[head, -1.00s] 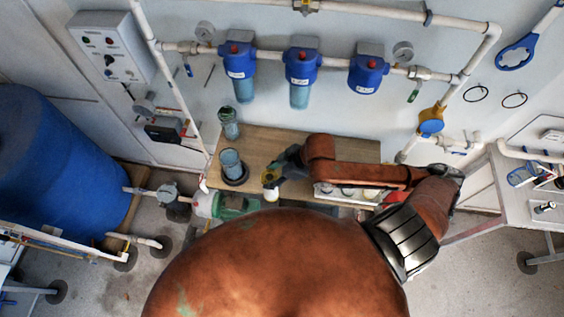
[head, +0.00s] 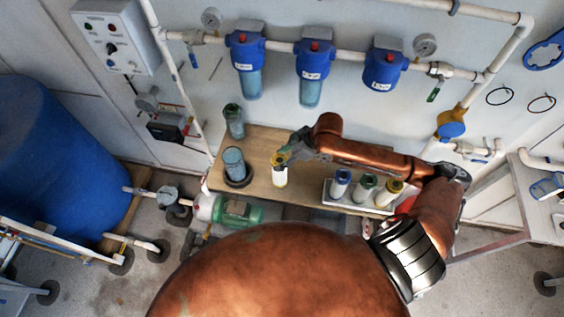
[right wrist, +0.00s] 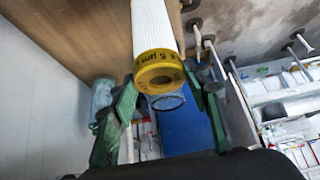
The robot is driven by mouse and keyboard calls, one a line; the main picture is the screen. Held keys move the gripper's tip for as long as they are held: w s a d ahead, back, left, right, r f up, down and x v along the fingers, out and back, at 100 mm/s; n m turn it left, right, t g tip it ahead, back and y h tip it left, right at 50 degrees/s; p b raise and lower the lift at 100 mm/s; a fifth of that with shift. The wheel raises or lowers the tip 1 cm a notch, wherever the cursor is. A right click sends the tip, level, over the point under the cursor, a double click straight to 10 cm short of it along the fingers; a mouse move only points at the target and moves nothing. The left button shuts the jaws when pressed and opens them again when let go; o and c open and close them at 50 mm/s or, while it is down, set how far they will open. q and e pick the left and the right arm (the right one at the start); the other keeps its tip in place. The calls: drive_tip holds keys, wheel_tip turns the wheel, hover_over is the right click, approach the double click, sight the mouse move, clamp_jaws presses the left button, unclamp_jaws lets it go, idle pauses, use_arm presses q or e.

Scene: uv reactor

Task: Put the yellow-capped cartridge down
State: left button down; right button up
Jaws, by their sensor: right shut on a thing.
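My right gripper (head: 289,157) is shut on the yellow-capped cartridge (head: 279,173). The cartridge has a white body with yellow ends and looks roughly upright over the wooden bench top (head: 262,141), near its front edge. I cannot tell whether its lower end touches the wood. In the right wrist view the cartridge's yellow cap (right wrist: 160,72), marked "5 µm", sits between the green fingers of the gripper (right wrist: 162,90), with the white pleated body beyond. My left gripper is not in view.
A white tray (head: 336,202) at the right holds blue-, green- and yellow-capped cartridges. Blue filter heads (head: 314,62) hang on the wall pipe. Bare wood lies around the cartridge.

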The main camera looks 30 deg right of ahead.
drive_tip(key=shift+w+d+f, duration=0.15)
drive_tip(key=shift+w+f, duration=0.2)
drive_tip(key=shift+f, duration=0.05)
drive_tip(key=shift+d+f+p, duration=0.1)
drive_tip(key=shift+f+p, duration=0.2)
drive_tip(key=shift+f, duration=1.4)
drive_tip(key=shift+f, duration=0.1)
drive_tip(key=o, duration=1.6)
drive_tip(key=v, duration=1.2)
drive_tip(key=shift+w, duration=0.1)
